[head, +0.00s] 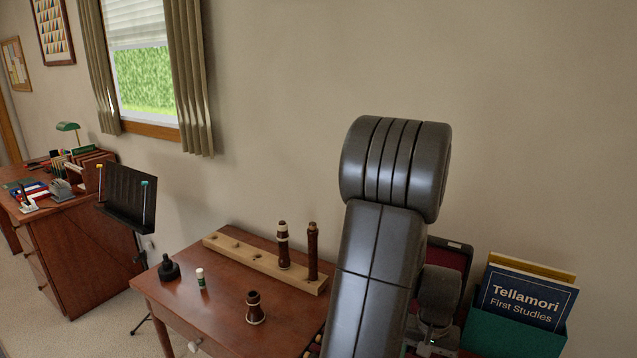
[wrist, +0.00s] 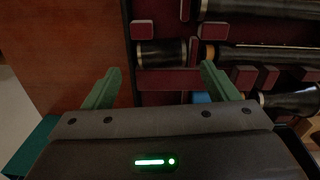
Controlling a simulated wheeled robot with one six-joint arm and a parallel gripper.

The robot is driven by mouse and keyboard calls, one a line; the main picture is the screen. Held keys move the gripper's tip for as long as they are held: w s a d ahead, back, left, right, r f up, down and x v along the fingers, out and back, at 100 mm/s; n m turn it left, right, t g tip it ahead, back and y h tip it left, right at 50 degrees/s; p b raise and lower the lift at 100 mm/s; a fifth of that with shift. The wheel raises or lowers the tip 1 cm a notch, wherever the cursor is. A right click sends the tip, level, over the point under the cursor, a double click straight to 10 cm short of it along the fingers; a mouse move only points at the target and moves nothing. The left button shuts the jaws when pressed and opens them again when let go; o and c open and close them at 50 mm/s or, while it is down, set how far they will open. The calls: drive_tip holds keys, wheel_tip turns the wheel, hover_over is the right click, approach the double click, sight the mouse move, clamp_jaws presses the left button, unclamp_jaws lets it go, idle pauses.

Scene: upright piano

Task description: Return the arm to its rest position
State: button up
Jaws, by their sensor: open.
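My gripper (wrist: 160,70) shows in the wrist view with its two green fingers spread apart and nothing between them. It points at a dark red lined case (wrist: 182,80) holding dark instrument pieces. A short black piece with pale rings (wrist: 163,53) lies in the case just beyond the fingertips; how far beyond, I cannot tell. In the head view my arm (head: 385,250) stands up large and bent in front of the table, its wrist part (head: 438,295) hanging down at the right. The fingers are hidden or too small to make out there.
The wooden table (head: 225,318) carries a wooden peg block (head: 235,255) with two upright dark pieces, a short dark piece (head: 255,308), a small white tube (head: 201,279) and a black bottle (head: 169,268). A green book box (head: 510,335) stands at right. A music stand (head: 125,195) stands left.

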wheel_tip(320, 180, down, 5)
drive_tip(key=shift+w+a+r, duration=0.1)
drive_tip(key=shift+r, duration=0.4)
drive_tip(key=shift+f, duration=0.15)
drive_tip(key=shift+r, duration=0.65)
wheel_tip(320, 180, up, 12)
drive_tip(key=shift+f, duration=6.45)
drive_tip(key=shift+r, duration=2.4)
